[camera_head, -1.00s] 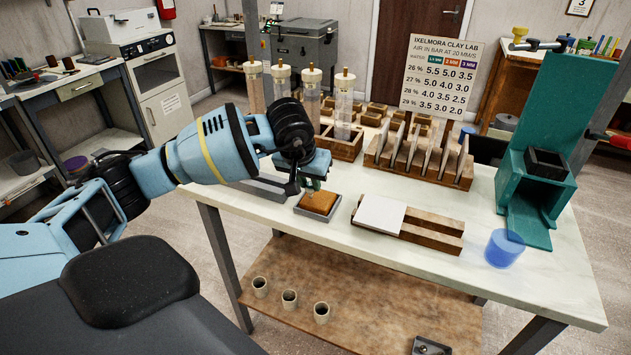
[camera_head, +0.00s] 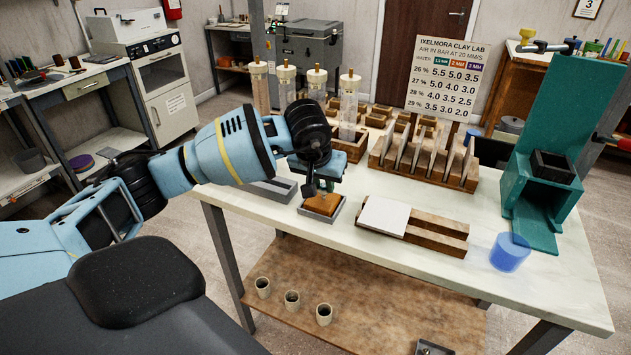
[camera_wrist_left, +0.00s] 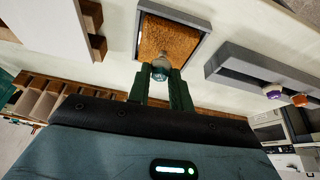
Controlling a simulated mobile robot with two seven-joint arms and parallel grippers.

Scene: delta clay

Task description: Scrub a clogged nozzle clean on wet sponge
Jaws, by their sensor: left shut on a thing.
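My left gripper (camera_head: 322,192) is over the brown sponge (camera_head: 318,208), which lies in a grey tray (camera_head: 307,213) near the table's front edge. In the left wrist view its green fingers (camera_wrist_left: 161,76) are shut on a small nozzle (camera_wrist_left: 161,64) with a pale body and a teal band. The nozzle's end overlaps the near edge of the sponge (camera_wrist_left: 172,38); I cannot tell how firmly it touches. Any clog at its tip is hidden. A grey rack (camera_wrist_left: 235,66) beside the tray holds a purple nozzle (camera_wrist_left: 272,91) and an orange-red nozzle (camera_wrist_left: 299,100). My right gripper is not in view.
A wooden block with a white tile (camera_head: 385,216) lies right of the sponge. Clear tubes (camera_head: 348,105) and a slotted wooden rack (camera_head: 420,165) stand behind. A teal press (camera_head: 545,120) and blue translucent cylinder (camera_head: 508,253) stand at right.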

